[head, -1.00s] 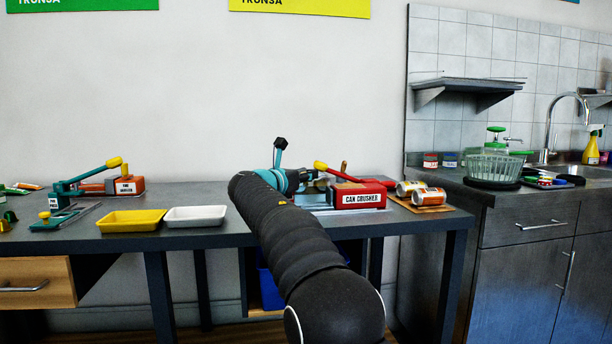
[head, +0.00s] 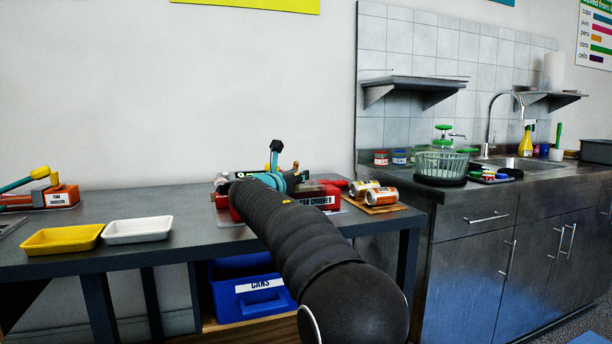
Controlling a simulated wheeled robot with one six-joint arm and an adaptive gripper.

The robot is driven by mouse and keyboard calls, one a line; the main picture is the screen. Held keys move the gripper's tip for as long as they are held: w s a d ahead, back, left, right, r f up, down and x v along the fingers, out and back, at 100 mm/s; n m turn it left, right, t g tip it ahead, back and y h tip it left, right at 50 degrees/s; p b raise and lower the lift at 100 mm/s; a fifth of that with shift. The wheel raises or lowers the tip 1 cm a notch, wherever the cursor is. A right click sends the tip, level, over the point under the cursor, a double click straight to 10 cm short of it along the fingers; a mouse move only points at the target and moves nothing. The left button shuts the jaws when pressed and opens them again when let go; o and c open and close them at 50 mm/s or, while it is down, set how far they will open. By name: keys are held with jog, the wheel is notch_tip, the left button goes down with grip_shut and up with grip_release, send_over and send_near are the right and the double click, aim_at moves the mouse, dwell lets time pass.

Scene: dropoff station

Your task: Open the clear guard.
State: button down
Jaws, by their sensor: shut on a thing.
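My gripper (head: 222,184) shows small and partly hidden at the crusher's left end, above the red base. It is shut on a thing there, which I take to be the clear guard. The guard itself is too small and see-through to make out, so I cannot tell how far it is open.
Two cans (head: 377,195) lie on a brown board right of the crusher. A yellow tray (head: 62,240) and a white tray (head: 138,231) stand on the bench at left. A blue bin (head: 250,300) is below. The sink counter (head: 480,192) is at right.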

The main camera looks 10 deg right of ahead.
jog(key=c, duration=0.9)
grip_release()
jog(key=v, duration=1.2)
jog(key=shift+d, duration=0.1)
